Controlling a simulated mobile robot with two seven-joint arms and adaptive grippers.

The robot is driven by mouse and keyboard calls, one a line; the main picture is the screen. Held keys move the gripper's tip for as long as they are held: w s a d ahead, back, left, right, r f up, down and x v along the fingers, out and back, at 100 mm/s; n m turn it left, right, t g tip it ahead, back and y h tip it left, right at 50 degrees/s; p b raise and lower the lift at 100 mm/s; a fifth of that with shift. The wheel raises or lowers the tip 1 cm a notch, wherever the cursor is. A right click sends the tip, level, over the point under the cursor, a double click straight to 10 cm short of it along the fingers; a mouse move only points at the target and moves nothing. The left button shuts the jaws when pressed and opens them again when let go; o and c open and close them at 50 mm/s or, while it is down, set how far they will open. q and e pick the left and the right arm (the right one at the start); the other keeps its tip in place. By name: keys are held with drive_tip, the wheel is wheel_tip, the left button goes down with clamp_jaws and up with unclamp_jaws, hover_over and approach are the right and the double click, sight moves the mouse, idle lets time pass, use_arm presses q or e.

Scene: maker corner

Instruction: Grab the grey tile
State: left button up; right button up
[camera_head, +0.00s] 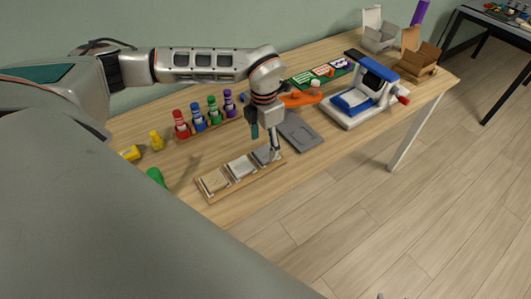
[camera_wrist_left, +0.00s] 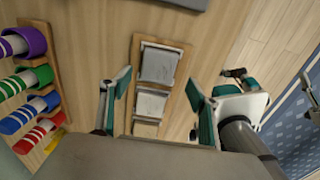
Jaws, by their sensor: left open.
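The grey tile (camera_head: 262,154) lies in the right-hand place of a wooden tray (camera_head: 207,197), partly hidden by my gripper. Beside it in the tray are a whitish tile (camera_head: 240,167) and a beige tile (camera_head: 214,181). In the left wrist view the grey tile (camera_wrist_left: 158,65) is the farthest of the three. My left gripper (camera_head: 265,143) points down over the grey tile end of the tray. Its fingers (camera_wrist_left: 156,85) are spread wide on either side of the tray, with nothing between them. I cannot tell the exact height above the tile.
A grey recessed plate (camera_head: 301,132) lies just behind the tray. A rack of coloured bottles (camera_head: 206,118) stands left of the gripper. An orange tool (camera_head: 300,98) and a blue-and-white machine (camera_head: 366,96) stand farther right. The table's front edge is close to the tray.

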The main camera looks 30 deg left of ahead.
sight(264, 153)
use_arm(q)
wheel_tip(264, 153, down, 4)
drive_tip(key=shift+w+a, duration=0.15)
drive_tip(key=c, duration=1.2)
drive_tip(key=shift+r, duration=0.15)
